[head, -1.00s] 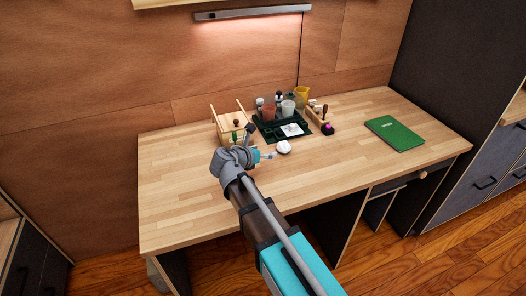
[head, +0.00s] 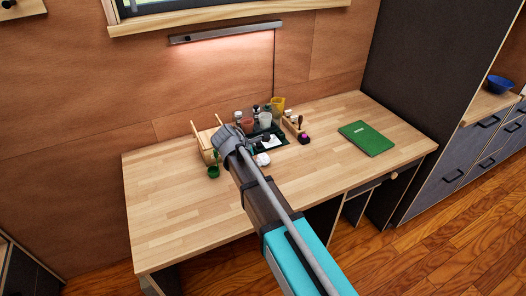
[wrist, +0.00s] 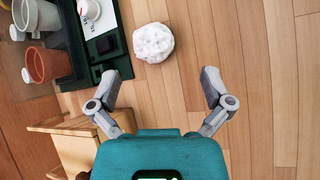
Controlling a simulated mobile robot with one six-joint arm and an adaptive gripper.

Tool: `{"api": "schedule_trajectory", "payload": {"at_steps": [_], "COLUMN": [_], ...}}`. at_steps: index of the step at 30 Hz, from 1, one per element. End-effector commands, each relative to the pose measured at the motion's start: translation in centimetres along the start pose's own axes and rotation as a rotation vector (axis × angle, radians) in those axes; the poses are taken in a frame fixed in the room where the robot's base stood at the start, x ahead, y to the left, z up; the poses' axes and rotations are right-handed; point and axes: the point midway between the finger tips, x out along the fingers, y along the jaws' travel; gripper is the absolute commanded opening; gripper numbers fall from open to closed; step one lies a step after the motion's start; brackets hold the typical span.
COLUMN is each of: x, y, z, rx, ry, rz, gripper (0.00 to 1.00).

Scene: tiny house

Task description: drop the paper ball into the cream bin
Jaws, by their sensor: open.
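The paper ball (head: 262,159) is a crumpled white lump on the wooden desk, in front of the dark green tray and partly hidden by my arm in the head view. In the wrist view the ball (wrist: 153,43) lies on bare desk beside the tray. My gripper (wrist: 161,76) is open and empty, its two fingers spread wide. The ball lies beyond the fingertips in that view, nearer the left finger, with no finger seen touching it. I cannot make out the cream bin in these frames.
The dark green tray (wrist: 72,62) holds cups beside the ball. A wooden holder (head: 207,150) stands left of my gripper. A green book (head: 367,138) lies on the right of the desk (head: 175,215). The desk's left front is clear.

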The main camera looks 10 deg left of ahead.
Motion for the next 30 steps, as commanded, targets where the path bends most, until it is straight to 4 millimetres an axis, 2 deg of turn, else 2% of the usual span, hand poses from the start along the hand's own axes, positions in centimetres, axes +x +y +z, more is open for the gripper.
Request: {"api": "schedule_trajectory", "payload": {"at_steps": [1,8,18,24,30], "x": [-0.5,-0.8,-2.2,-2.7,-2.7], "y": [1.1,2.9,5.9,6.8,6.8], "z": [0.9,2.6,5.2,6.0,6.0], "rx": [0.085,0.499,1.039,1.197,1.228], "ry": [0.03,0.149,0.233,0.239,0.238], "rz": [-0.037,-0.237,-0.573,-0.692,-0.717], "gripper": [1.0,1.0,1.0,1.0,1.0]}}
